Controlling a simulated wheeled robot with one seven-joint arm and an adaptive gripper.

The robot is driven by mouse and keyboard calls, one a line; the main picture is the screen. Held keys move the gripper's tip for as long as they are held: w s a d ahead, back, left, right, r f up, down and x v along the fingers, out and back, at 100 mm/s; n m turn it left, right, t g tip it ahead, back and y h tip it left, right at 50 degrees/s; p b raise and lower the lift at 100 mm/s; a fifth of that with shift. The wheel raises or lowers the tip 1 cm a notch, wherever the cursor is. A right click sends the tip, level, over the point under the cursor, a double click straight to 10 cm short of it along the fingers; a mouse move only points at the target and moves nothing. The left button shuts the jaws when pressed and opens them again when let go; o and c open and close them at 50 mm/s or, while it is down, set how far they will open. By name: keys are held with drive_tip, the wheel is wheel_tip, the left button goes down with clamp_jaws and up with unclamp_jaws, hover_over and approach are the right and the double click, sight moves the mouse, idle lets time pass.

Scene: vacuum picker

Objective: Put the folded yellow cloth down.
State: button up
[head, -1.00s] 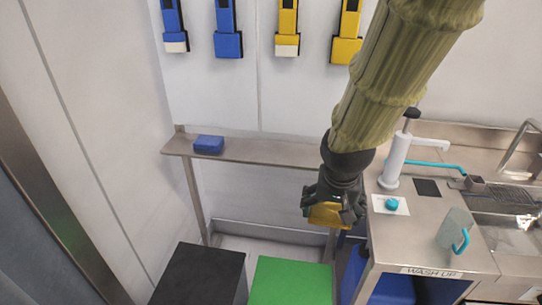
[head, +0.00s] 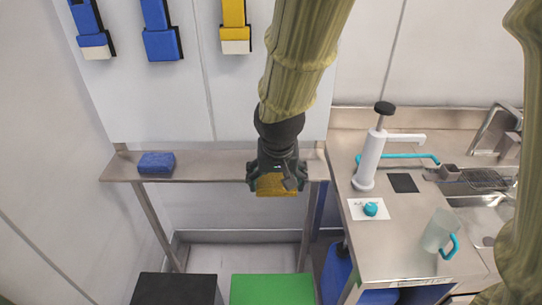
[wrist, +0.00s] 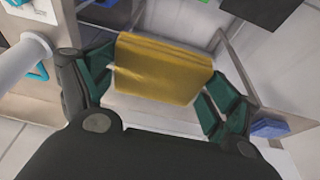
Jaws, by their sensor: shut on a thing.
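The folded yellow cloth (head: 277,186) is held in my gripper (head: 277,184), at the right part of the narrow metal shelf in the head view. In the wrist view the yellow cloth (wrist: 162,68) spans between the two green-black fingers of my gripper (wrist: 160,85), which press on its ends. The narrow shelf (head: 215,165) is behind and below the cloth. I cannot tell whether the cloth touches the shelf. A folded blue cloth (head: 156,163) lies at the shelf's left end; it also shows in the wrist view (wrist: 269,128).
At right is a steel counter (head: 400,240) with a white pump bottle (head: 371,155), a teal knob on a card (head: 370,209) and a clear jug (head: 438,232). Below are a black bin (head: 175,289) and a green bin (head: 272,289). The shelf's middle is clear.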

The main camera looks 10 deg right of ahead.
drive_tip(key=w+p, duration=0.1)
drive_tip(key=w, duration=0.3)
drive_tip(key=w+d+f+p, duration=0.1)
drive_tip(key=w, duration=0.4)
drive_tip(key=w+p, duration=0.1)
drive_tip(key=w, duration=0.4)
drive_tip(key=shift+d+f, duration=0.15)
drive_tip(key=shift+d, duration=0.25)
drive_tip(key=shift+f+p, duration=0.8)
drive_tip(key=shift+f, duration=0.95)
drive_tip(key=shift+f, duration=0.15)
drive_tip(key=o, duration=1)
drive_tip(key=shift+o, duration=0.2)
drive_tip(key=b+v, duration=0.2)
drive_tip(key=v, duration=1)
